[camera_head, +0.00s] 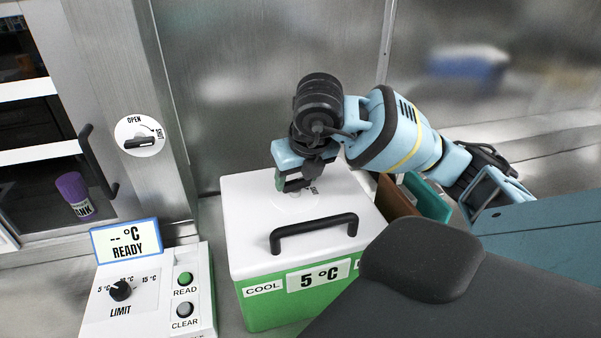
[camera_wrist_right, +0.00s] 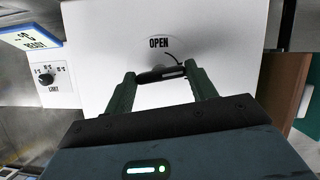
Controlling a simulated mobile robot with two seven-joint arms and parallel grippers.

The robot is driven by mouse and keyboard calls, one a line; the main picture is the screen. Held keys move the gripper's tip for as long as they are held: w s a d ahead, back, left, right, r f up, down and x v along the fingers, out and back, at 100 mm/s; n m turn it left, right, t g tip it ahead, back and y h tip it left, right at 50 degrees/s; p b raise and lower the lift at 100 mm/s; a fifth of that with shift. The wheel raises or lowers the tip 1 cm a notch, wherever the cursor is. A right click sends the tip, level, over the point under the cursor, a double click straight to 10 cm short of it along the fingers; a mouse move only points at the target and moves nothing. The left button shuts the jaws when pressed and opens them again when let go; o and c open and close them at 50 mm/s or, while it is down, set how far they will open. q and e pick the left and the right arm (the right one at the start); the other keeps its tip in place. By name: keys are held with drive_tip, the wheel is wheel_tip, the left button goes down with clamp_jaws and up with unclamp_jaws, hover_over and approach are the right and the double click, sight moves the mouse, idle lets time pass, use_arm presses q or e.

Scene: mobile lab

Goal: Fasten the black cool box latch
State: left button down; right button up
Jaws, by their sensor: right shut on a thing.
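The cool box (camera_head: 286,311) has a green body, a white lid with a black handle (camera_head: 314,233), and labels reading COOL and 5 °C. The black latch (camera_wrist_right: 161,74) is a small bar on a round plate marked OPEN on the lid; it shows in the right wrist view. My right gripper (camera_head: 293,184) reaches down over the back of the lid. It is shut on the latch, with one finger at each end of the bar (camera_wrist_right: 160,80). In the head view the gripper mostly hides the latch. My left gripper is not in view.
A control unit (camera_head: 148,301) with a LIMIT knob and a READY display stands left of the box. A cabinet door with a handle (camera_head: 98,162) and its own OPEN/SHUT latch (camera_head: 139,136) is behind it. Brown (camera_head: 394,197) and teal (camera_head: 427,198) upright items stand close on the right.

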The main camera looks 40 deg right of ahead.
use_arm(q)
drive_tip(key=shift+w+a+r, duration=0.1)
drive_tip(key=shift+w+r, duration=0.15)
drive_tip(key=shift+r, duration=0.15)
use_arm(e)
drive_tip(key=shift+a+m+g+h, duration=0.1)
drive_tip(key=shift+m+g+h, duration=0.25)
drive_tip(key=shift+m, duration=0.65)
drive_tip(key=o, duration=1)
drive_tip(key=shift+r, duration=0.1)
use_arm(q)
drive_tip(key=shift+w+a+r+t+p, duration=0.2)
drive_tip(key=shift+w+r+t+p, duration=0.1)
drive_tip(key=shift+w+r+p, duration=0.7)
use_arm(e)
drive_tip(key=v, duration=0.7)
drive_tip(key=shift+s+r, duration=0.2)
drive_tip(key=shift+r, duration=0.05)
